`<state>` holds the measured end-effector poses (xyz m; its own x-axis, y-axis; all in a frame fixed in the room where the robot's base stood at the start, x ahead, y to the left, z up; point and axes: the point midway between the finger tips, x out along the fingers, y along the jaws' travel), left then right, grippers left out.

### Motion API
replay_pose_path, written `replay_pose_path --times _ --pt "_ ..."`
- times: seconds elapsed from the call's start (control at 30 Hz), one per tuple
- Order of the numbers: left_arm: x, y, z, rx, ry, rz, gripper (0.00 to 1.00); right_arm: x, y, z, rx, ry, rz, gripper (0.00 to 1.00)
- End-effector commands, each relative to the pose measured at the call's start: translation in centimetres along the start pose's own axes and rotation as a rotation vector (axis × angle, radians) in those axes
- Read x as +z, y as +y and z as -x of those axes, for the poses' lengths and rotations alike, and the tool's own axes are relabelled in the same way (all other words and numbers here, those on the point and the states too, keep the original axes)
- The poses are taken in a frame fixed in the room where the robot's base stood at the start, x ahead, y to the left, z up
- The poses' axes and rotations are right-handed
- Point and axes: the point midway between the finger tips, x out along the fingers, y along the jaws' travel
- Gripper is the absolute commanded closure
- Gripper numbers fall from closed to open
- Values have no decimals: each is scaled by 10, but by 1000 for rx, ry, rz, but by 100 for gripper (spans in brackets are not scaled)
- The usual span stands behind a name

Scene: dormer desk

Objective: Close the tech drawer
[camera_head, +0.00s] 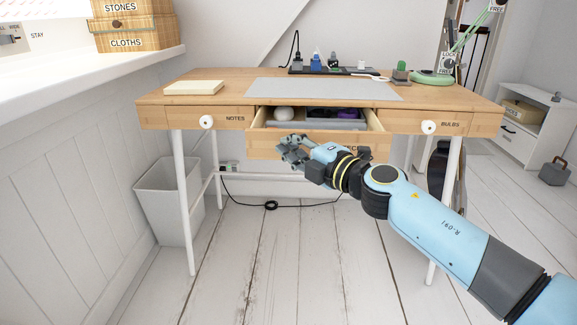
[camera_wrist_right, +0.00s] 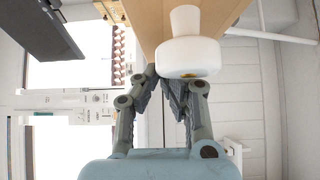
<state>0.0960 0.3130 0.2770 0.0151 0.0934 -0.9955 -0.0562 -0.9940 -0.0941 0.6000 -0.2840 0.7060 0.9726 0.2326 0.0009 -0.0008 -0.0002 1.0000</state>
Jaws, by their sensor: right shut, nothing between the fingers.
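The tech drawer (camera_head: 262,146) is the middle drawer of the wooden desk. My right gripper (camera_head: 285,150) is in front of the left half of the drawer front, shut and empty. In the right wrist view the gripper's fingertips (camera_wrist_right: 168,84) are close to a white knob (camera_wrist_right: 190,55) on a wooden front; I cannot tell whether they touch. My left gripper is out of view.
The NOTES drawer (camera_head: 221,118) and BULBS drawer (camera_head: 452,125) flank it, both shut. A grey mat (camera_head: 325,89), a pale block (camera_head: 194,87) and a power strip lie on the desktop. A bin (camera_head: 168,200) stands at the left. The floor in front is clear.

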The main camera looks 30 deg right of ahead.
Motion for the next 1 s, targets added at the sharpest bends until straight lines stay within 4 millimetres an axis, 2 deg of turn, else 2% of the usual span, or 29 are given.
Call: replay_pose_path --times 0.03,0.2,0.5,0.8,1.0 --pt "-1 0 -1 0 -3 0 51 12 0 -12 2 -2 3 100" --pt "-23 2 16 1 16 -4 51 45 -2 -45 0 -2 2 100" --pt "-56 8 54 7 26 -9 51 93 -3 -93 -1 -1 0 100" --pt "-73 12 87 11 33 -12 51 117 -2 -117 -1 -1 -1 100" --pt "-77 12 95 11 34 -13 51 122 0 -122 0 -1 1 100"
